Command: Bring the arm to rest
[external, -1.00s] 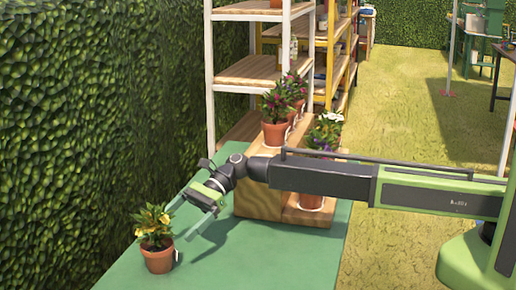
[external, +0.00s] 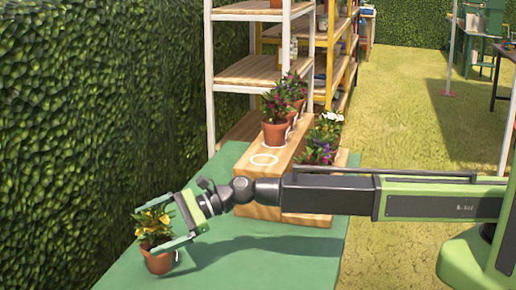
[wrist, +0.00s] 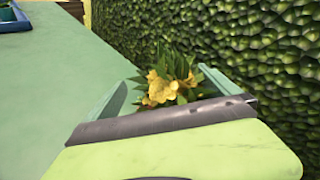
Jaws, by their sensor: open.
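My gripper (external: 148,230) is open at the near left of the green table. Its two pale green fingers reach out on either side of a yellow-flowered plant in a terracotta pot (external: 159,263). In the wrist view the yellow flowers (wrist: 160,88) show between the spread fingers, and the gripper body hides the pot. Whether a finger touches the plant or pot I cannot tell. My arm stretches in low from the right.
A wooden stepped stand (external: 255,185) with a white ring mark is behind my arm on the green table (external: 240,262). A leafy hedge (external: 90,110) borders the left.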

